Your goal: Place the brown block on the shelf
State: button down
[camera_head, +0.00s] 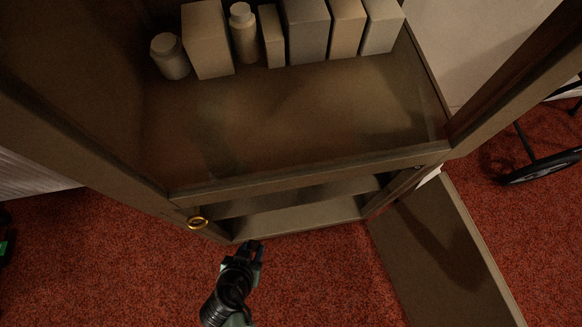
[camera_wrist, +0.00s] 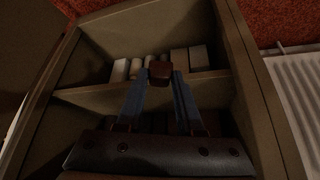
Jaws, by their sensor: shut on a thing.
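A small reddish-brown block (camera_wrist: 161,70) is between the two fingertips of my gripper (camera_wrist: 159,82) in the wrist view. The gripper is shut on it. In the head view my gripper (camera_head: 253,248) is in front of the wooden cabinet's lower opening, and I cannot make out the block there. The cabinet's wide shelf (camera_head: 290,110) has a bare front part, with several pale boxes (camera_head: 208,45) and bottles (camera_head: 243,35) along its back. In the wrist view a shelf board (camera_wrist: 100,97) and pale boxes show behind the block.
A lower compartment (camera_head: 300,215) is open below the wide shelf. An open door panel (camera_head: 440,250) extends to the right over red carpet (camera_head: 330,285). A dark wheeled frame (camera_head: 540,165) stands at the far right.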

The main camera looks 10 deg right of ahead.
jog(key=shift+w+f+b, duration=0.15)
jog(key=shift+f+b, duration=0.3)
jog(key=shift+f, duration=0.45)
jog(key=w+d+b, duration=0.1)
jog(key=w, duration=0.3)
jog(key=w+d+b, duration=0.1)
jog(key=w+d, duration=0.1)
jog(key=w, duration=0.3)
jog(key=w+d+b, duration=0.1)
jog(key=w+d, duration=0.1)
jog(key=w, duration=0.2)
jog(key=shift+w+d, duration=0.25)
jog(key=shift+w, duration=0.05)
jog(key=w+b, duration=0.1)
jog(key=w+d+f+b, duration=0.1)
jog(key=w, duration=0.1)
jog(key=shift+d+f, duration=0.1)
jog(key=shift+f, duration=0.2)
jog(key=shift+r, duration=0.1)
jog(key=c, duration=0.5)
grip_release()
jog(key=shift+c, duration=0.2)
